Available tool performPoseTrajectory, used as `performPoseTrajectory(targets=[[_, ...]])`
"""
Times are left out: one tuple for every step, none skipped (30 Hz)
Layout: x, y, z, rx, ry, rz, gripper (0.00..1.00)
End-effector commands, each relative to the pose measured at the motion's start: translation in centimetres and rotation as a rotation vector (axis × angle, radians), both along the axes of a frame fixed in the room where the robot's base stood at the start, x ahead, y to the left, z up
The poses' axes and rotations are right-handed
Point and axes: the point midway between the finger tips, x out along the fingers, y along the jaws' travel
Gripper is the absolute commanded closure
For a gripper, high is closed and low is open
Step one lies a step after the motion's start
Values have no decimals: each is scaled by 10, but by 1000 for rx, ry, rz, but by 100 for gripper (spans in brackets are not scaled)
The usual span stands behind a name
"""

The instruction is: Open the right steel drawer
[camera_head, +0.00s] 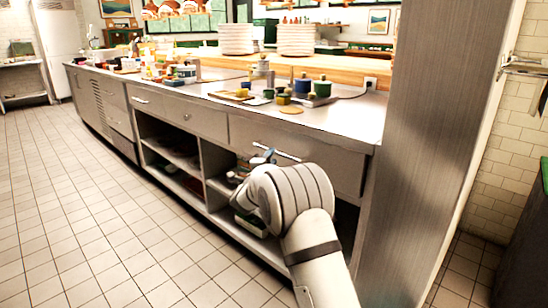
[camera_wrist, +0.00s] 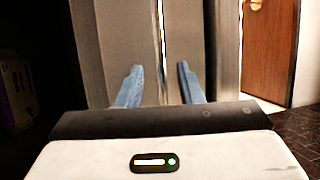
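The right steel drawer (camera_head: 325,165) is a wide grey front under the counter's right end. It looks shut. Its bright bar handle (camera_head: 285,154) runs across the front, and its left part is close to my fingers. My gripper (camera_head: 263,157) is at the drawer front, with blue fingertips by the handle's left part; my wrist hides some of the drawer's lower edge. In the wrist view my gripper (camera_wrist: 158,85) has its two blue fingers apart, facing a grey steel surface. A thin bright upright strip (camera_wrist: 162,40) shows between them, probably the handle. I cannot tell whether they touch it.
Left of it is another steel drawer (camera_head: 185,117), above open shelves (camera_head: 165,170) holding items. The countertop (camera_head: 340,120) bears pots and boards. A steel pillar (camera_head: 425,130) stands close on the right. The tiled floor (camera_head: 100,220) at left is clear.

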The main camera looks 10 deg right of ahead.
Motion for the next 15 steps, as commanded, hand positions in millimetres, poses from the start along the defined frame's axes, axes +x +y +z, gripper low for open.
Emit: performPoseTrajectory(targets=[[7,-4,0,0,-1,-2,67],[10,-5,0,0,0,-1,67],[14,-7,1,1,-1,-1,67],[17,-9,2,0,-1,-1,67],[19,-10,3,0,0,-1,67],[21,-11,4,0,0,0,67],[22,-11,4,-1,0,0,67],[23,-11,4,-1,1,1,67],[24,-12,5,-2,1,1,67],[24,-12,5,-1,2,1,67],[24,-12,5,-2,1,1,67],[24,-12,5,-1,2,1,67],[24,-12,5,-1,2,1,67],[24,-12,5,-1,2,1,67],[24,-12,5,-1,2,1,67]])
